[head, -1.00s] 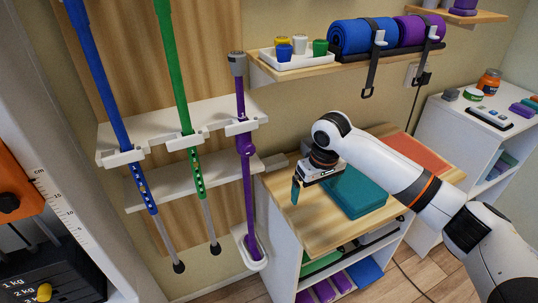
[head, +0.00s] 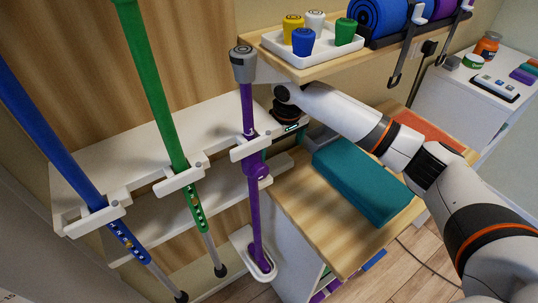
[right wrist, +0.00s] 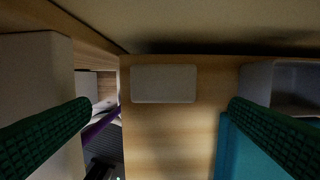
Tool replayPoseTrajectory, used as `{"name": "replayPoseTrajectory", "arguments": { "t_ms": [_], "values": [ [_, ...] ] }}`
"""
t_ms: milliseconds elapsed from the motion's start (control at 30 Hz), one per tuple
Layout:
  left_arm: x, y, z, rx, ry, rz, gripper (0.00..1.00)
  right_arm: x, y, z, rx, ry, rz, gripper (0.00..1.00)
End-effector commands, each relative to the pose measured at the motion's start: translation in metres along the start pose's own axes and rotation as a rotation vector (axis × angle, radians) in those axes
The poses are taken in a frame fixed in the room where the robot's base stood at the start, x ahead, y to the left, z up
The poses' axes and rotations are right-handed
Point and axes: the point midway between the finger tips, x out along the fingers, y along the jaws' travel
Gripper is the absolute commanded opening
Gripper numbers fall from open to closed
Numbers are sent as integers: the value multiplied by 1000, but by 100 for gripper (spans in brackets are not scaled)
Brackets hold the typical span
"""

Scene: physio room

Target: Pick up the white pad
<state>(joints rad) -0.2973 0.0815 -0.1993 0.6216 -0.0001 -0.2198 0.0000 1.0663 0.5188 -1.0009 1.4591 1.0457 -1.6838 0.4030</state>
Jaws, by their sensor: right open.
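The white pad (right wrist: 163,83) shows in the right wrist view as a pale rounded rectangle on the wooden cabinet top (right wrist: 165,140), near its back edge. In the head view I cannot make it out behind my right arm and the rack. My right gripper (right wrist: 160,105) is open and empty. Its two dark green fingers stand at either side of the pad in the picture, apart from it. In the head view the right gripper (head: 290,127) is at the back left of the cabinet, its fingertips mostly hidden. My left gripper is not in view.
A teal block (head: 365,180) lies on the cabinet top beside a grey bin (right wrist: 285,85). A shelf with a white tray (head: 305,52) of cups is above.

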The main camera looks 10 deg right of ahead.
Motion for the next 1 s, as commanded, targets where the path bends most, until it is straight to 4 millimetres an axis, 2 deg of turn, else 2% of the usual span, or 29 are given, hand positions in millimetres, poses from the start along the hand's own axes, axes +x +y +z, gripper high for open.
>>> {"name": "replayPoseTrajectory", "arguments": {
  "t_ms": [167,700,967,1000],
  "values": [
    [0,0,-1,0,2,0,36,7,0,0,1,3,0,100],
    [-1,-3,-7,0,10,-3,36,72,-4,2,0,2,0,100],
    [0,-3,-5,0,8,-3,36,75,-4,2,-1,0,0,100],
    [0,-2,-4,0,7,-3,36,75,-4,2,-1,0,0,97]
  ]
}}
